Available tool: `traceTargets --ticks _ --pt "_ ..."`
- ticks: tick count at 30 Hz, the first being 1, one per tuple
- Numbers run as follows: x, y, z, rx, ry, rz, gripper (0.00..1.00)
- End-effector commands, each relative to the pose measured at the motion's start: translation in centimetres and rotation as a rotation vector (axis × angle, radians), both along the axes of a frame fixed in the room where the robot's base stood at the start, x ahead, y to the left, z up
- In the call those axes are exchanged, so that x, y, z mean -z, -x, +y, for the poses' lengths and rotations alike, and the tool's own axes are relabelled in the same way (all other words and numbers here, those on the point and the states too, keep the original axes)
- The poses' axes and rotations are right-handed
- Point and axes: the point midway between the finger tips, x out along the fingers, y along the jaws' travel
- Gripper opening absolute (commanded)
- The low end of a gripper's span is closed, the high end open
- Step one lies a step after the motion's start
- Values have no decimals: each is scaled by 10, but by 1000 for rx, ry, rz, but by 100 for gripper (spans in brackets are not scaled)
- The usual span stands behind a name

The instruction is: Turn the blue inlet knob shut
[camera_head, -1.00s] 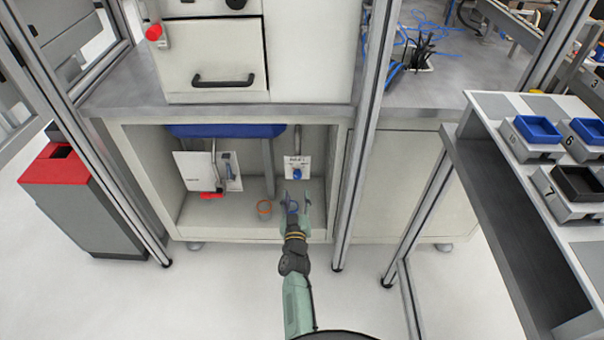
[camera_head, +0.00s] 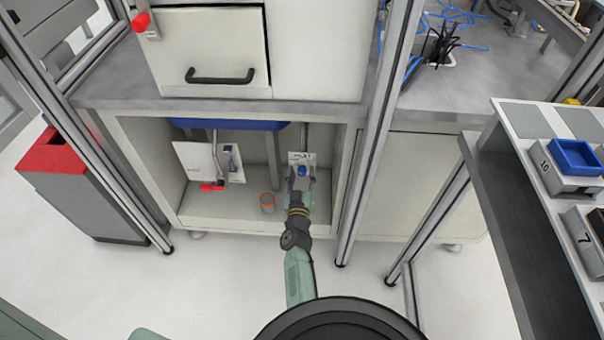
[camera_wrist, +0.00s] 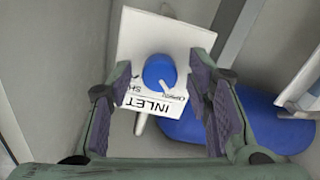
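The blue inlet knob (camera_wrist: 160,72) sits on a white plate (camera_wrist: 185,32) lettered "INLET" in the wrist view. A white pointer mark shows at the knob's lower right, by small lettering that I cannot fully read. In the head view the knob (camera_head: 302,170) is inside the open cabinet, at its right. My gripper (camera_wrist: 164,88) is open, with one padded finger on each side of the knob and gaps between. It also shows in the head view (camera_head: 301,180), in front of the plate, hiding its lower part.
An orange-rimmed cup (camera_head: 267,203) stands on the cabinet floor (camera_head: 225,212) left of my gripper. A white panel with a red handle (camera_head: 211,187) is farther left. A blue basin (camera_head: 228,130) hangs above. A metal upright (camera_head: 362,150) stands right of the opening.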

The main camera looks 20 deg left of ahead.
Motion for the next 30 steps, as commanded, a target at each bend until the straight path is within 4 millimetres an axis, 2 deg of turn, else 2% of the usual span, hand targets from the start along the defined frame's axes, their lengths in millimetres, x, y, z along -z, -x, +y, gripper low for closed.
traceTargets --ticks 2,21,30 --pt "0 0 0 0 0 0 42" --pt "0 0 0 0 0 -1 0" --pt "-1 0 0 0 -28 7 0"
